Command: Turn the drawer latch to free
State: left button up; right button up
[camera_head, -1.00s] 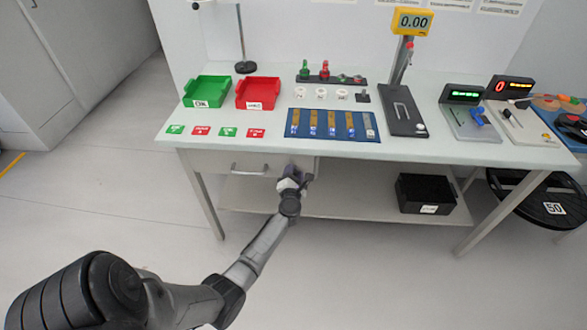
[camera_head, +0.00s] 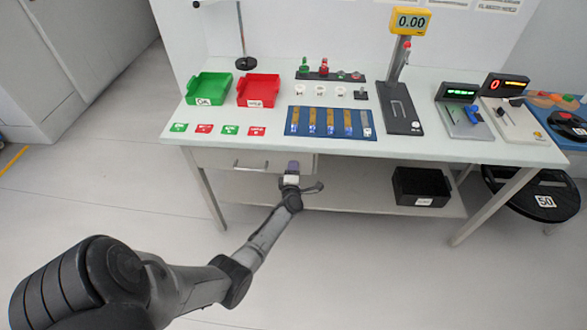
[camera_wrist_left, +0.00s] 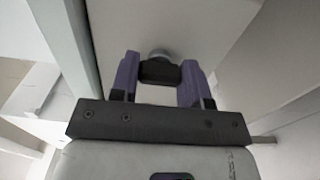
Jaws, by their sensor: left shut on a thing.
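The drawer (camera_head: 218,158) sits under the left part of the table top and looks closed. Its bar handle (camera_head: 250,166) is on the front, left of my gripper. My left gripper (camera_head: 292,169) is at the right end of the drawer front and hides the latch in the head view. In the left wrist view, the two purple fingers of my left gripper (camera_wrist_left: 159,76) are shut on the dark latch knob (camera_wrist_left: 160,71). A round grey base (camera_wrist_left: 158,53) shows behind the knob. My right gripper is in neither view.
On the table (camera_head: 420,147) are a green tray (camera_head: 209,88), a red tray (camera_head: 258,90) and a blue board (camera_head: 330,123). A black bin (camera_head: 422,187) stands on the lower shelf (camera_head: 350,195). The floor in front is clear.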

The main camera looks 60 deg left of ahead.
pick_arm(q)
jog(key=shift+m, duration=0.3)
dwell(0.4)
jog(key=o, duration=0.9)
jog(key=shift+p+v, duration=1.9)
jog(key=shift+v, duration=5)
